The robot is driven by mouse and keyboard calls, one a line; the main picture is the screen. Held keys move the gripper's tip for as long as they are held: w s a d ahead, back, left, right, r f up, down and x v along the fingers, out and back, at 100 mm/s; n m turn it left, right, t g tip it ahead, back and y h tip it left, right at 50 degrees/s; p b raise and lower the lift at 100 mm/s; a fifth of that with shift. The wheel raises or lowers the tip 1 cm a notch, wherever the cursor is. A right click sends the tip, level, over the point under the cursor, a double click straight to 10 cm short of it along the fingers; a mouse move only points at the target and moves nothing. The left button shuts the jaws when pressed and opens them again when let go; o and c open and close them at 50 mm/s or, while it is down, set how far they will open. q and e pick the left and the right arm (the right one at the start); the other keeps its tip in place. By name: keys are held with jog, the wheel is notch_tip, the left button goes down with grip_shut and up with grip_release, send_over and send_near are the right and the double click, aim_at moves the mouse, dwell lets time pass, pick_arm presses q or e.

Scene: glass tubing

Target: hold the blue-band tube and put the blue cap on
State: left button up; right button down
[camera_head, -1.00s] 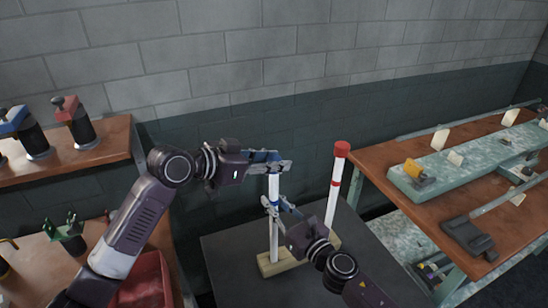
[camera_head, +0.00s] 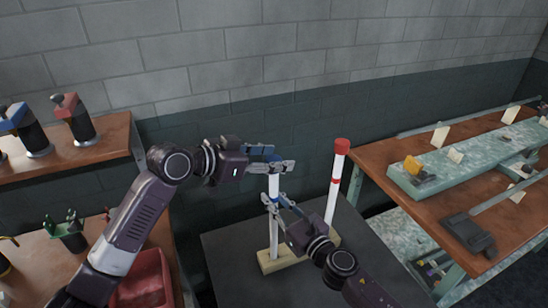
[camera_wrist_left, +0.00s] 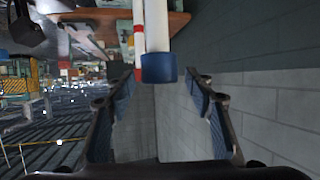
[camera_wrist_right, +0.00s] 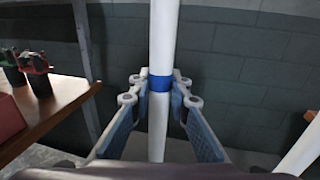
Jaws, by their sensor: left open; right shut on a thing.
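The white blue-band tube (camera_head: 274,228) stands upright in a pale block (camera_head: 268,262). My right gripper (camera_head: 274,202) is shut on it at the blue band, which shows between the fingers in the right wrist view (camera_wrist_right: 160,84). The blue cap (camera_wrist_left: 158,68) sits on the tube's top end in the left wrist view; how fully it is seated I cannot tell. My left gripper (camera_wrist_left: 164,88) is open, with a finger on each side of the cap and gaps between. In the head view the left gripper (camera_head: 276,160) is at the tube's top and partly hides the cap.
A taller-looking white tube with a red cap (camera_head: 342,146) and red band stands close on the right in the same block. A wooden bench with tools (camera_head: 420,200) is at the right. A red bin (camera_head: 145,280) and shelves are at the left.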

pick_arm(q)
jog(key=v, duration=1.2)
pick_arm(e)
jog(key=c, duration=1.7)
grip_release()
jog(key=shift+c, duration=0.2)
jog(key=shift+s+d, duration=0.1)
jog(key=v, duration=1.1)
jog(key=shift+s+d, duration=0.2)
jog(key=shift+s, duration=0.1)
